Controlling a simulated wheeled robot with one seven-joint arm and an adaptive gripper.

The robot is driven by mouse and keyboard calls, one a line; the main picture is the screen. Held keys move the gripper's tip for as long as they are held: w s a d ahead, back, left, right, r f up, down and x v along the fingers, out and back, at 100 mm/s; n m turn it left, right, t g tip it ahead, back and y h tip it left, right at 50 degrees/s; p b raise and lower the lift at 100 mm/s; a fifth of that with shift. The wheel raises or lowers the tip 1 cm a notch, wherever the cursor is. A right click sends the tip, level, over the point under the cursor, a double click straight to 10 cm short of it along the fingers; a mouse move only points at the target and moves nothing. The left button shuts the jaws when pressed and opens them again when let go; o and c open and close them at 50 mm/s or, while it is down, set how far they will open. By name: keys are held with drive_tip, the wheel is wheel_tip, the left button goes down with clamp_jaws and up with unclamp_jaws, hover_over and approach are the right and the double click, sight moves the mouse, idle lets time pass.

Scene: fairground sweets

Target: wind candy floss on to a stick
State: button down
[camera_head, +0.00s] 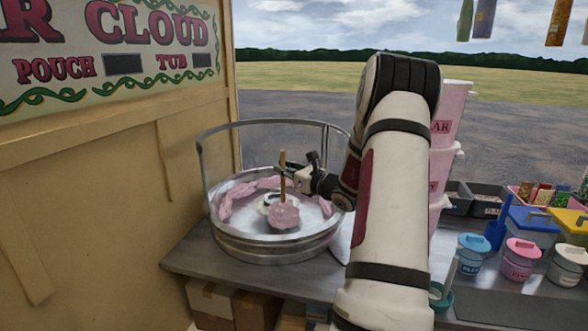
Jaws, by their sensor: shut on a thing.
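A wooden stick (282,170) stands near upright over the metal candy floss bowl (265,246). My gripper (286,174) is shut on the stick at about its middle, above the bowl. A pink clump of candy floss (284,213) is around the stick's lower end, beside the pale spinner head (268,203) at the bowl's centre. I cannot tell whether the clump touches the spinner head. More pink floss (238,196) lies along the inner wall at the bowl's left and back. My arm hides part of the bowl's right side.
A raised metal guard rail (262,123) rings the bowl. Stacked pink tubs (441,160) stand behind my arm. Lidded jars in blue (472,256), pink (518,262) and white (567,267) are on the counter at right. A wooden wall (100,190) is close on the left.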

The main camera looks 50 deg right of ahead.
drive_tip(key=shift+w+a+b, duration=2.15)
drive_tip(key=shift+w+b, duration=0.6)
drive_tip(key=shift+w, duration=3.35)
wheel_tip(320, 180, up, 8)
drive_tip(key=p, duration=0.3)
drive_tip(key=shift+f, duration=0.1)
